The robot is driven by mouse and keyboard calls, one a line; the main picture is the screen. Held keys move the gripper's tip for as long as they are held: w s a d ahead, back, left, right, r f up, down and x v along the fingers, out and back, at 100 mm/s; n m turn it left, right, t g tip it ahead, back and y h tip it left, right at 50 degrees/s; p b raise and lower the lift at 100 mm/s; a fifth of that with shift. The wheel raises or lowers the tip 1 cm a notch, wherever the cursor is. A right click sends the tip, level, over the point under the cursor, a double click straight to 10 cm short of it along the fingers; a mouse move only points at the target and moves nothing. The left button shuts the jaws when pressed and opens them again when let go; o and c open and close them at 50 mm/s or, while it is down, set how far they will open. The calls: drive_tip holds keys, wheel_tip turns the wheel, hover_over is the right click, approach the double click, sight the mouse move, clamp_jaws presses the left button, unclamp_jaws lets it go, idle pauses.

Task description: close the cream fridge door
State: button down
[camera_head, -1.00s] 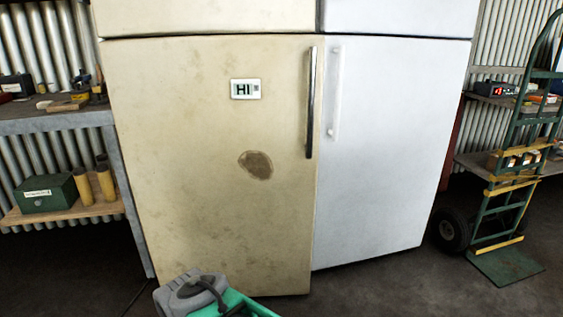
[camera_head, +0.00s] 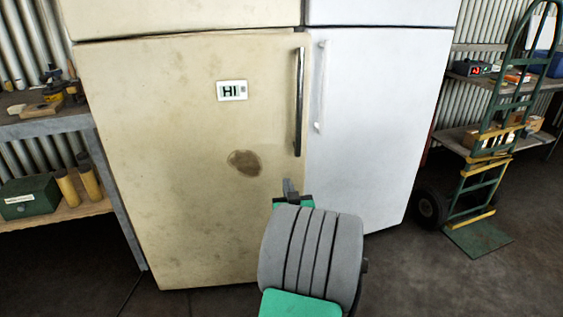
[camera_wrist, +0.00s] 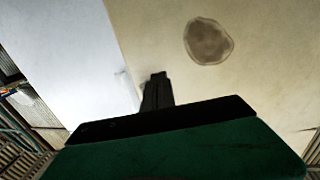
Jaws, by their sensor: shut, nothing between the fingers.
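The cream fridge door (camera_head: 150,180) carries a "HI" sign, a brown patch (camera_head: 245,163) and a dark upright handle (camera_head: 299,100) near its right edge. Its top edge runs close along the upper cream door; I cannot tell whether it is fully shut. My gripper (camera_head: 289,187) is shut and empty, low at the door's right edge, below the handle. My wrist hides the door's lower right corner. In the wrist view the gripper (camera_wrist: 158,88) points at the cream door (camera_wrist: 260,70), near its border with the white one. Contact is unclear.
A white fridge (camera_head: 375,130) stands close at the right. A green hand truck (camera_head: 480,170) is farther right. A shelf bench (camera_head: 45,125) with a green box (camera_head: 28,197) stands left. The floor at the lower right is clear.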

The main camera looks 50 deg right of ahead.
sight(280, 159)
drive_tip(key=b+x, duration=0.1)
drive_tip(key=x, duration=1.1)
drive_tip(key=shift+w+d+f+b, duration=0.1)
drive_tip(key=shift+w+d+b, duration=0.05)
drive_tip(key=shift+w+b, duration=0.2)
